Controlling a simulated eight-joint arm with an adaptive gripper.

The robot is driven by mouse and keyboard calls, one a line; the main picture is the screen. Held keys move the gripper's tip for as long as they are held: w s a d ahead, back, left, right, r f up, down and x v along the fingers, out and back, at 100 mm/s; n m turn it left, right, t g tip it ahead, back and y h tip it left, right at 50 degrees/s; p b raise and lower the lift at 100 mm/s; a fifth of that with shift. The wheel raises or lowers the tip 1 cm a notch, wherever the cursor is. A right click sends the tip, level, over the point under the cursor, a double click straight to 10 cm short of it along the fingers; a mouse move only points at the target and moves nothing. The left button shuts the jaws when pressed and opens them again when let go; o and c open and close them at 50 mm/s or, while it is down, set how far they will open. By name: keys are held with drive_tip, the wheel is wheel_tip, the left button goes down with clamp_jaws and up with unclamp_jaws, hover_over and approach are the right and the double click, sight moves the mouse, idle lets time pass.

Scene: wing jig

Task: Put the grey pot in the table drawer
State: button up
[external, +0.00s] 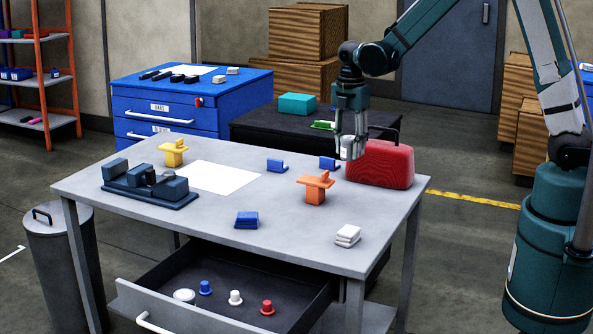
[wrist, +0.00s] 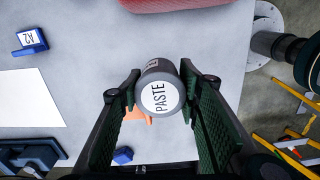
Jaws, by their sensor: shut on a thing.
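The grey pot (wrist: 160,88) has a round white lid marked PASTE. In the wrist view it sits between the two fingers of my gripper (wrist: 158,86), which is shut on it. In the external view my gripper (external: 350,142) points down and holds the pot (external: 352,149) above the table's back right part, near the red case. The table drawer (external: 180,314) is pulled open at the front of the grey table (external: 290,245). Inside it are a white round lid-like item (external: 184,295) and blue (external: 205,287), white (external: 236,297) and red (external: 267,307) knobbed pieces.
A red case (external: 382,165) stands at the back right of the table, close to my gripper. The drawer's back left is bare.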

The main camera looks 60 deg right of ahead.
sight(349, 137)
drive_tip(key=shift+r, duration=1.55)
drive_tip(key=w+a+n, duration=0.6)
drive_tip(key=w+a, duration=1.5)
drive_tip(key=a, duration=0.2)
drive_tip(key=w+a+n+b, duration=0.1)
drive_tip(key=w+a+n, duration=0.3)
drive_tip(key=a, duration=1.2)
drive_tip(key=w+a+n+b, duration=0.1)
drive_tip(key=w+a+n, duration=0.25)
drive_tip(key=a, duration=1.25)
wheel_tip(349, 137, down, 18)
drive_tip(key=shift+w+f, duration=0.15)
drive_tip(key=shift+w, duration=0.05)
drive_tip(key=shift+f, duration=3.15)
